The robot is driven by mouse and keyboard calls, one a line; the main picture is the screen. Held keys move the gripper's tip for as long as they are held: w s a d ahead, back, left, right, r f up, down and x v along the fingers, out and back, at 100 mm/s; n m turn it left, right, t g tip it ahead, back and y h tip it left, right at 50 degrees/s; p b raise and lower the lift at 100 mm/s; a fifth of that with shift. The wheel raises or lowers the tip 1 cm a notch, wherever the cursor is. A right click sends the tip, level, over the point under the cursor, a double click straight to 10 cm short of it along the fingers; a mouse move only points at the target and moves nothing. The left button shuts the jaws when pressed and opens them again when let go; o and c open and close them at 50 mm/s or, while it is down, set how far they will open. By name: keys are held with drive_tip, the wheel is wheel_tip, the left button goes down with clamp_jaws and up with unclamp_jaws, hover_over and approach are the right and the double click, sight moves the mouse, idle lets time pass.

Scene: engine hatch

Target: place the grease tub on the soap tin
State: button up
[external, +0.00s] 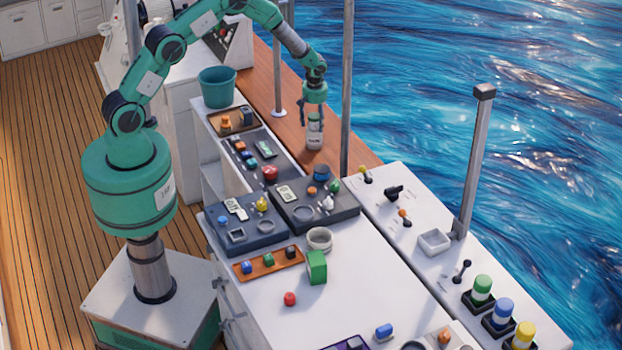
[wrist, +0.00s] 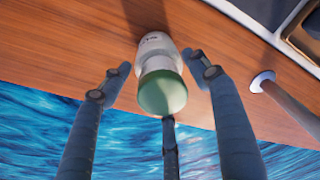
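A white container with a green lid (external: 314,138), which looks like the grease tub, stands upright on the brown wooden ledge. My gripper (external: 314,118) is above it, pointing down. My gripper is open and holds nothing. I cannot tell for sure which thing is the soap tin; a shallow white rectangular dish (external: 434,243) on the white side counter is one possible candidate.
A thin metal post (external: 347,90) rises close to the right of the container, and another (external: 278,80) stands to its left. A teal bucket (external: 217,88) and dark trays of small items (external: 315,205) crowd the counter. A green block (external: 317,268) stands nearer the front.

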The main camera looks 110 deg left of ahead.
sight(315, 117)
drive_tip(key=shift+r, duration=0.15)
drive_tip(key=r, duration=0.8)
drive_tip(key=d+r, duration=0.1)
drive_tip(key=r, duration=0.3)
drive_tip(key=shift+w+d+p, duration=0.1)
drive_tip(key=shift+w+p, duration=0.1)
drive_tip(key=shift+p, duration=0.2)
idle(0.7)
